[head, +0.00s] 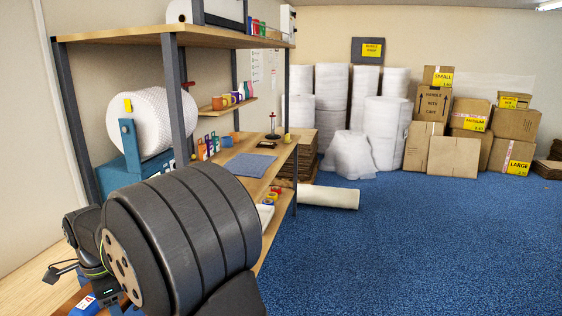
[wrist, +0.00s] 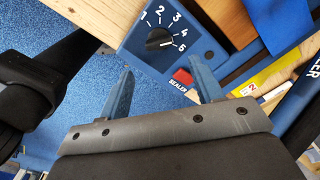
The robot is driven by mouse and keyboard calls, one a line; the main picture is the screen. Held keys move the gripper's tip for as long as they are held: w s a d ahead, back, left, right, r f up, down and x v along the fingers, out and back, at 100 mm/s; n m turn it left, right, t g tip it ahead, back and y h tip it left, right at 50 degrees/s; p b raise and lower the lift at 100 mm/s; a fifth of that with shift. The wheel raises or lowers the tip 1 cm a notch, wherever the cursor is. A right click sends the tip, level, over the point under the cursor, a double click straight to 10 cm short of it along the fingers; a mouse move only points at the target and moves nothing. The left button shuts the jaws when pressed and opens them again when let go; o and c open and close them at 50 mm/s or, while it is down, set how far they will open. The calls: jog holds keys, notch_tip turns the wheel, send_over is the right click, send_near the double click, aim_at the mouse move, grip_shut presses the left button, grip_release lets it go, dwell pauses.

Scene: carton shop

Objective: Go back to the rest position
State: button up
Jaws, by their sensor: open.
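My gripper (wrist: 164,98) shows in the wrist view with its two blue fingers spread apart and nothing between them. Beyond the fingertips is a blue sealer panel with a black dial (wrist: 160,39) numbered 1 to 5. A red switch (wrist: 184,76) sits below the dial, close to the right finger; I cannot tell whether they touch. In the head view my dark arm fills the lower left, and the gripper's fingers cannot be made out there.
A wooden workbench (head: 258,160) with a shelf (head: 190,36) above stands at left. A bubble-wrap roll (head: 150,122) sits on a blue stand. Wrapped rolls (head: 332,92) and cartons (head: 453,156) line the back wall. A long roll (head: 328,196) lies on the floor. The blue carpet (head: 420,245) is clear at right.

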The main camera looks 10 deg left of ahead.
notch_tip(320, 180, down, 7)
jog(key=shift+f, duration=0.1)
jog(key=n, duration=0.4)
jog(key=shift+a, duration=0.1)
jog(key=n, duration=0.4)
jog(key=shift+a+n, duration=0.1)
jog(key=shift+n, duration=0.3)
jog(key=n, duration=0.4)
jog(key=shift+a+n, duration=0.1)
jog(key=shift+n, duration=0.2)
jog(key=shift+s+a+n, duration=0.1)
jog(key=shift+n, duration=2.1)
